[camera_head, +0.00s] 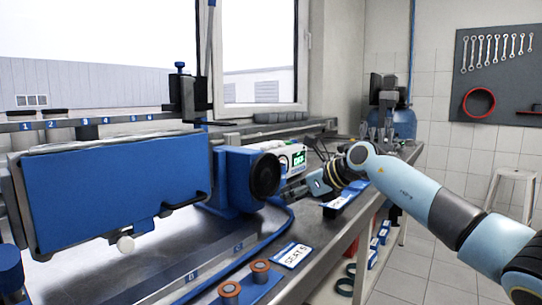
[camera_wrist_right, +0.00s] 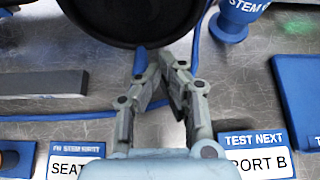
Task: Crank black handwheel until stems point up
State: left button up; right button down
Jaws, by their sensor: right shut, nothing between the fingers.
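The black handwheel (camera_head: 264,176) is a round dark disc on the right end of the blue machine. It also fills the top of the right wrist view (camera_wrist_right: 135,22) as a dark round shape. My right gripper (camera_head: 291,192) is just right of the handwheel. In the wrist view its fingers (camera_wrist_right: 160,62) are shut and empty, with the tips close to the wheel's lower rim. A small blue piece (camera_wrist_right: 140,60) shows at the left fingertip; I cannot tell what it belongs to. Which way the stems point cannot be told. My left gripper is out of view.
A large blue block (camera_head: 120,185) and a numbered rail (camera_head: 100,121) fill the left. A white box with a green display (camera_head: 293,158) stands behind the gripper. A SEATS label (camera_head: 291,256) and copper-coloured rings (camera_head: 261,266) lie in front. A blue hose (camera_head: 270,234) crosses the bench.

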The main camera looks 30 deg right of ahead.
jog(key=shift+a+f, duration=0.1)
jog(key=shift+f, duration=0.05)
jog(key=shift+s+a+f, duration=0.15)
jog(key=shift+s+a, duration=0.1)
jog(key=shift+a, duration=0.15)
